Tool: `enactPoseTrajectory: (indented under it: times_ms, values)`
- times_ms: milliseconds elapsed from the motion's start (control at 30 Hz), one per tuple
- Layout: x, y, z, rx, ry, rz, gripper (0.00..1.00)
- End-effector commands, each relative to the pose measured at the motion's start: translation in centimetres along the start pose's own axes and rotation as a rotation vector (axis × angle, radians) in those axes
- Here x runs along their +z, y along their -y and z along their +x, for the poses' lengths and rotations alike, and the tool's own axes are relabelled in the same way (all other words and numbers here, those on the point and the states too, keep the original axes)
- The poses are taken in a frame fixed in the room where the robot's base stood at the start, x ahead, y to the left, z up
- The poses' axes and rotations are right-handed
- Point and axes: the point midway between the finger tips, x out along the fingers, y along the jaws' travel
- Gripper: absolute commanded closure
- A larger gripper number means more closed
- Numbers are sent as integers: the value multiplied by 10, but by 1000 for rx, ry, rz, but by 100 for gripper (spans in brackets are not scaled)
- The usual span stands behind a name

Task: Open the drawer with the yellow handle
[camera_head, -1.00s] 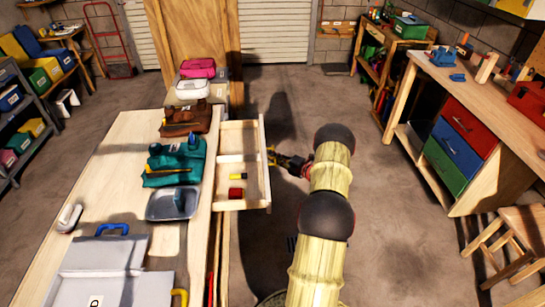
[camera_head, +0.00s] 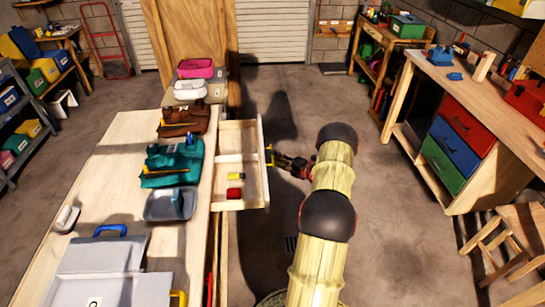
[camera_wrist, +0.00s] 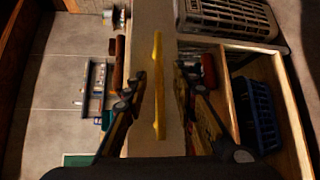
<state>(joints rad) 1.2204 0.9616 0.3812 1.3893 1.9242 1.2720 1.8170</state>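The drawer (camera_head: 262,185) stands pulled out from the right side of the long wooden table, its compartments showing. It holds a small yellow item and a red item. Its yellow handle (camera_wrist: 158,85) runs upright through the middle of the wrist view, on the pale drawer front. My gripper (camera_head: 272,157) is at the outer side of the drawer front. In the wrist view its fingers (camera_wrist: 158,88) are apart, one on each side of the handle, with gaps visible. In the head view the handle is mostly hidden by the gripper.
The table (camera_head: 125,150) bears a grey tray (camera_head: 155,206), teal and brown bags and a grey case. A workbench with red, blue and green drawers (camera_head: 467,126) and a wooden stool (camera_head: 520,222) stand at the right. Floor between is clear.

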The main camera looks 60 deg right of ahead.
Motion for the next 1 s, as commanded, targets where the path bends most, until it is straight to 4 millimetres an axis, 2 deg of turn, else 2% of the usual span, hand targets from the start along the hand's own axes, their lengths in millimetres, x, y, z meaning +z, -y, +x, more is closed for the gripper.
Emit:
enactPoseTrajectory:
  times_ms: [100,300,500,667,1000]
  values:
    - [2,0,-26,-2,4,1,73]
    - [1,0,-66,-1,3,0,73]
    - [1,1,-91,-1,2,1,73]
    - [0,0,-97,-1,-1,0,73]
    - [0,0,-97,-1,0,0,73]
